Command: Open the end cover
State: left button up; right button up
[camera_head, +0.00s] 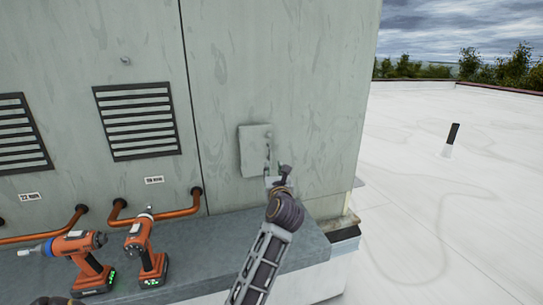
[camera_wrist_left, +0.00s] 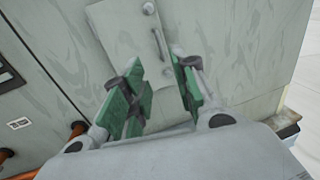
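The end cover (camera_head: 252,146) is a small grey plate on the pale green cooler wall, near its right corner. It looks shut. In the left wrist view the cover (camera_wrist_left: 122,32) carries a slim upright handle (camera_wrist_left: 160,43) and a round knob (camera_wrist_left: 148,8) above it. My left gripper (camera_head: 273,167) is in front of the cover's lower right part. In its wrist view its green-padded fingers (camera_wrist_left: 160,82) are spread with an empty gap between them. The handle appears beyond the gap, apart from the fingers. My right gripper is not in view.
Two orange cordless tools (camera_head: 78,262) (camera_head: 146,250) stand on the grey ledge (camera_head: 205,245) at lower left. Copper pipes (camera_head: 165,212) come out of the wall above it. Louvred vents (camera_head: 137,119) are at left. Open white roof (camera_head: 440,200) lies to the right.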

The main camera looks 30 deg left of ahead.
pick_arm(q)
jog(key=shift+w, duration=0.15)
jog(key=p, duration=0.2)
send_near(258, 154)
jog(key=w+d+r, duration=0.1)
jog(key=w+d, duration=0.2)
jog(key=x, duration=0.6)
jog(key=shift+w+d, duration=0.2)
dwell(0.3)
jog(key=shift+r, duration=0.1)
grip_shut()
